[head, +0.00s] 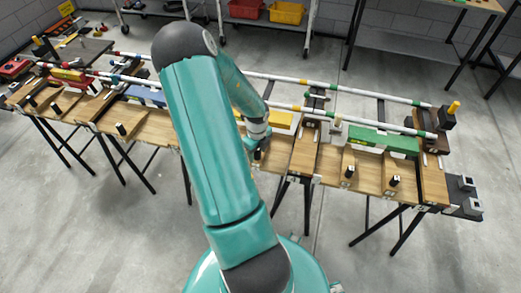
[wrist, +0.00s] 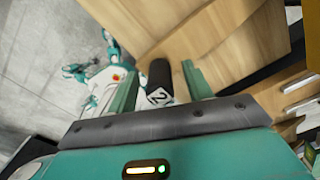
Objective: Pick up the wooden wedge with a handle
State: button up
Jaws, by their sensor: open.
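My gripper (wrist: 161,70) is open, with its two green fingers pointing away from the camera in the wrist view. A black cylindrical handle (wrist: 159,74) stands between the fingers, with gaps visible on both sides. The handle appears to belong to a light wooden wedge; I cannot tell the wedge from the other wooden boards around it. In the head view my gripper (head: 258,150) is low over the bench, right of my arm, and mostly hidden. Similar wooden wedges with black handles (head: 348,172) stand along the bench to the right.
The long wooden bench (head: 275,158) carries dividers, a green block (head: 383,140), a yellow block (head: 277,119) and long striped rods (head: 340,89) along its far side. A black upright post with a yellow top (head: 450,116) stands at its right end. Grey floor is clear in front.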

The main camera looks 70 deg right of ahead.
jog(key=shift+f, duration=0.1)
jog(key=shift+c, duration=0.3)
grip_shut()
